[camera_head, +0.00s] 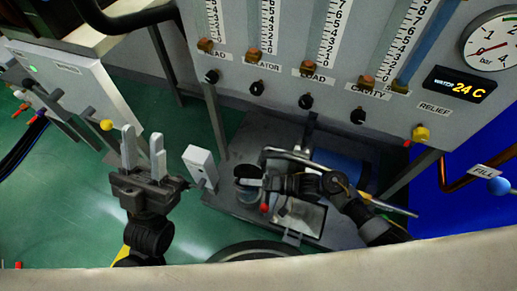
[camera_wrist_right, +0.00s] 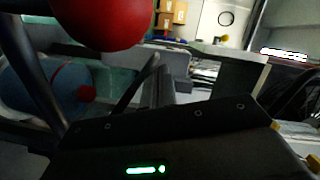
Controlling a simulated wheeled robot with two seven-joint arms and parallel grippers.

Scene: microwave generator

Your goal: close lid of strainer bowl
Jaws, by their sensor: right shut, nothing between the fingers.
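In the head view a small dark round piece (camera_head: 246,171), probably the lid of the strainer bowl, stands above a grey round rim (camera_head: 249,195), probably the bowl. It looks raised, but my gripper partly hides both, so the lid's angle is unclear. My right gripper (camera_head: 244,183) is shut and empty, its pale fingertips at the gap between dark piece and rim. I cannot tell if they touch. The right wrist view does not clearly show the bowl. My left gripper (camera_head: 142,138) is open and empty, fingers up, well to the left of the bowl.
A bent metal pipe (camera_head: 308,161) and a blue cylinder (camera_head: 339,168) lie close behind my right arm. A white box (camera_head: 200,163) stands between the grippers. The gauge panel (camera_head: 290,60) rises behind. A red ball (camera_wrist_right: 105,20) is close in the right wrist view.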

